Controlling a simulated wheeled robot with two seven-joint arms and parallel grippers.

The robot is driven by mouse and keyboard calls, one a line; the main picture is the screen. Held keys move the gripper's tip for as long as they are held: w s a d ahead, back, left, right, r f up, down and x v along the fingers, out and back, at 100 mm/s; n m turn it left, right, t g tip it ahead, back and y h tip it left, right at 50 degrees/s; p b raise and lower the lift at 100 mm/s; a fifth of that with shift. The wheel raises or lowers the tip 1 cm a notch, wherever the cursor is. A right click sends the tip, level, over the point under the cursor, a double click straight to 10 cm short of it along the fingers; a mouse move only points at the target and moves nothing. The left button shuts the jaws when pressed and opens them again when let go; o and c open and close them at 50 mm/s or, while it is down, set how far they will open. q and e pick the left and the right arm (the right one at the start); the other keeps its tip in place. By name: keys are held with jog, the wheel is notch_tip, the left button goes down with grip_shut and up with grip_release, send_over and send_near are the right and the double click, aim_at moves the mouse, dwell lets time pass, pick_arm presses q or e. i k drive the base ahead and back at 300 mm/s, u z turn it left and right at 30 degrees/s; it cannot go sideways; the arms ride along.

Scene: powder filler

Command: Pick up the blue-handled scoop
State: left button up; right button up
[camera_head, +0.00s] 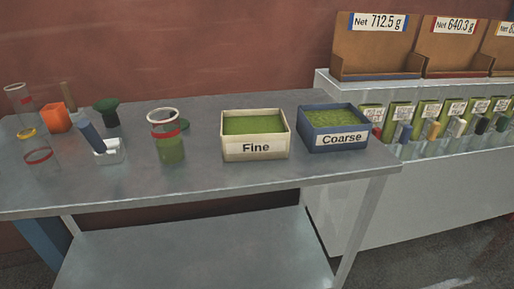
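The blue-handled scoop (91,137) rests on the left part of the grey metal table. Its blue handle is tilted, with the upper end leaning to the left. Its lower end meets a small white piece (109,153); I cannot tell whether this is the scoop's own bowl or a holder. Neither of my grippers shows in the head view.
Clear tubes (37,153), an orange block (55,117) and a dark green object (106,111) stand around the scoop. A jar (169,150) with green powder, the Fine box (255,148) and the Coarse box (336,139) stand to the right. The table's front strip (210,185) is clear.

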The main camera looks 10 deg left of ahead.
aim_at(114, 150)
jog(key=u, duration=1.35)
